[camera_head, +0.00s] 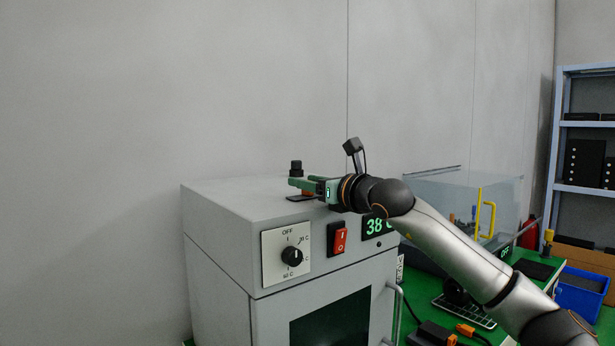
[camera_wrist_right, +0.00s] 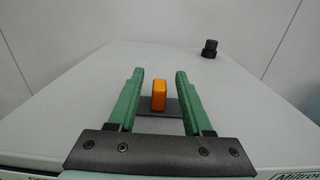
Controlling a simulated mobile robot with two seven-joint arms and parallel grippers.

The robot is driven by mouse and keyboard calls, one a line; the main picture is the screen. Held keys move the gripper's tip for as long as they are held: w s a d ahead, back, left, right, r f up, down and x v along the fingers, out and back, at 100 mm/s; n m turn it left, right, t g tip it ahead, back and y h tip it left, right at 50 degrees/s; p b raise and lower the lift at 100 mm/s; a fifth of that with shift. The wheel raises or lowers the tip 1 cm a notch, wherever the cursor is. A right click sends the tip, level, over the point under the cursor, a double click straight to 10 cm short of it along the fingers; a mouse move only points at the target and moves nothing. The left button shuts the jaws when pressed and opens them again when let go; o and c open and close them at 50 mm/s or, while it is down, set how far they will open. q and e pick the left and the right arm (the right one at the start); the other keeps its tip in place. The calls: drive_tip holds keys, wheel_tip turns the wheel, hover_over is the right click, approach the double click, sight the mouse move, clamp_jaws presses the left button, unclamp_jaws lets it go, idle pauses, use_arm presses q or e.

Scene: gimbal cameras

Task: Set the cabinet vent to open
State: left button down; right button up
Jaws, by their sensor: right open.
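The grey cabinet (camera_head: 225,210) stands on a green bench. On its top is a dark vent plate (camera_head: 299,198) with an orange slider tab, clearest in the right wrist view (camera_wrist_right: 159,96). The dark plate (camera_wrist_right: 147,108) shows there beneath the tab. My right gripper (camera_head: 298,184) reaches in from the right, low over the cabinet top. In the wrist view its green fingers (camera_wrist_right: 160,75) are open, one on each side of the orange tab, with gaps on both sides. My left gripper is not in view.
A black cap (camera_wrist_right: 209,48) stands on the cabinet top beyond the fingers. The front has a dial (camera_head: 291,256), a red switch (camera_head: 340,240) and a green display (camera_head: 377,227). A clear box with a yellow handle (camera_head: 487,212) stands at right. The cabinet top is otherwise clear.

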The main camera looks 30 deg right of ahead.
drive_tip(key=shift+w, duration=0.1)
clamp_jaws()
idle(0.4)
idle(1.0)
